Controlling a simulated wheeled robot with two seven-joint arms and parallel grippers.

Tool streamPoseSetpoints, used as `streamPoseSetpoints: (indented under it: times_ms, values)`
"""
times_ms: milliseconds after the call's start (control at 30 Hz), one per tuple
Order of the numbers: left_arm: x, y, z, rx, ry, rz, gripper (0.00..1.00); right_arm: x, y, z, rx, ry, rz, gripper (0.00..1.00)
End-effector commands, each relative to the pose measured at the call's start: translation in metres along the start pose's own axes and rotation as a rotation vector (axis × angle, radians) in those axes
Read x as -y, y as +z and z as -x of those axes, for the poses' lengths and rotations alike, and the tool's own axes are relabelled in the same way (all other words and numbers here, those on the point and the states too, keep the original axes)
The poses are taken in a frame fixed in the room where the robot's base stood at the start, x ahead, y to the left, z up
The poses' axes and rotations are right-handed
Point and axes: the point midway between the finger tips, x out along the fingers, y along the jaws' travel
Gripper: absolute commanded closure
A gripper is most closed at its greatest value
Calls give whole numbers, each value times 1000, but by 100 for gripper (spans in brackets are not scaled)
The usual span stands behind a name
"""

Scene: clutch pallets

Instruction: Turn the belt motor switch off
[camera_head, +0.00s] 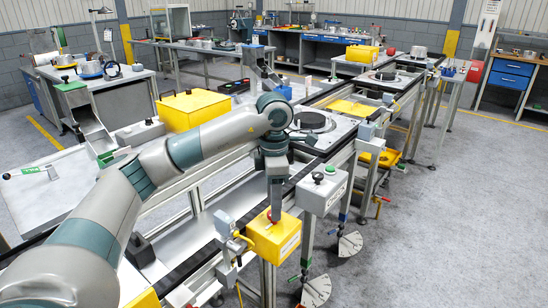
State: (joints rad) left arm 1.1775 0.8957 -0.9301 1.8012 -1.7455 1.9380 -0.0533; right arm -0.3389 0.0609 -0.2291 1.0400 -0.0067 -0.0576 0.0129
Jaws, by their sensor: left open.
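A grey box (322,192) to the right has a green button, a black knob and a lettered front. I cannot read either label well enough to tell which is the belt motor switch. My right gripper is not in view.
The conveyor frame (345,130) runs from lower left to upper right. A pallet with a dark disc (313,122) sits on it. A yellow case (193,109) stands behind my left arm. Fan-shaped plates (317,291) hang below. The floor at right is clear.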

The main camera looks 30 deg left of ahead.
Motion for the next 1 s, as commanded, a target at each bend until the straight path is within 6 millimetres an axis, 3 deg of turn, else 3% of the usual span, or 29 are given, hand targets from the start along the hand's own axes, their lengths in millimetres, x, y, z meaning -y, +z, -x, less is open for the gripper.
streamPoseSetpoints:
  times_ms: [300,800,1000]
  values:
    - [-1,0,54,4,5,0,52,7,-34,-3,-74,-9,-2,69]
    - [-1,0,124,3,4,1,52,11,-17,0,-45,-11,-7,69]
    - [0,0,143,2,2,1,52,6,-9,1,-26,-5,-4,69]
